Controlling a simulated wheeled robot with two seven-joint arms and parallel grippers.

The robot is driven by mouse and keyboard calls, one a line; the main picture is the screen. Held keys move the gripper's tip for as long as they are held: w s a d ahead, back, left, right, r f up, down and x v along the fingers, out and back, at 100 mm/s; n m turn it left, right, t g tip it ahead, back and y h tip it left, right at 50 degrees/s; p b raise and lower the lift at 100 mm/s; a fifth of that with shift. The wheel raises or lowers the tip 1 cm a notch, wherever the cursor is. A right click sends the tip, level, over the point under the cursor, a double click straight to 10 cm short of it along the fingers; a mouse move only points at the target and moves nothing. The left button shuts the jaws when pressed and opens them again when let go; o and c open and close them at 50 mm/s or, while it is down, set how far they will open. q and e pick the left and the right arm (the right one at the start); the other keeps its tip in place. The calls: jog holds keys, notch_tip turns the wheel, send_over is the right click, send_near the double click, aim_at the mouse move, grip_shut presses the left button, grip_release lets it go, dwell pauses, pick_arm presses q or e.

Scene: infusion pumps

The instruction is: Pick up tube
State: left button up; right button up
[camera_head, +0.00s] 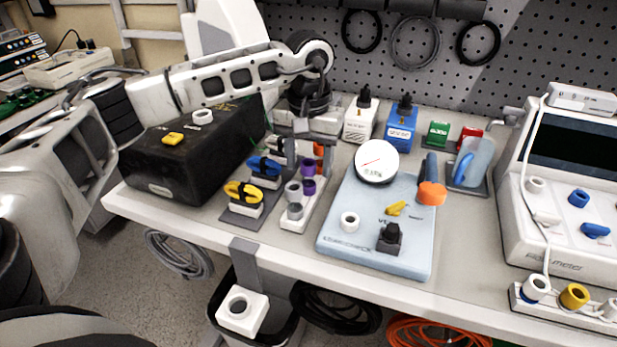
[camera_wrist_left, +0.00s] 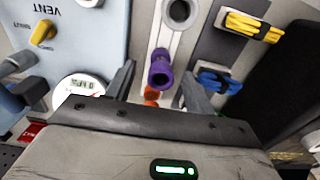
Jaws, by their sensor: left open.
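A narrow light rack (camera_head: 290,225) on the bench holds purple tubes (camera_head: 309,186) and grey-white tubes (camera_head: 293,191), with an orange one (camera_head: 319,149) at its far end. My left gripper (camera_head: 303,150) points down over the far part of this rack, jaws apart and empty. In the left wrist view a purple tube (camera_wrist_left: 160,70) stands between the two fingers, apart from both; the orange tube (camera_wrist_left: 151,97) shows behind it, partly hidden by the gripper body. Coiled yellow (camera_head: 243,192) and blue (camera_head: 264,167) tubing sits on a grey holder to the left. My right gripper is out of view.
A black box (camera_head: 185,160) stands left of the coils. A pale blue panel with a gauge (camera_head: 377,161) lies right of the rack. White and blue bottles (camera_head: 401,125) stand behind. A large monitor (camera_head: 560,190) fills the right side. The bench's front edge (camera_head: 200,228) is close.

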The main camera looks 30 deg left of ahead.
aim_at(309, 174)
pick_arm(q)
jog(key=shift+a+f, duration=0.1)
jog(key=shift+f, duration=1.8)
jog(key=c, duration=1)
jog(key=shift+c, duration=0.2)
jog(key=shift+r, duration=0.15)
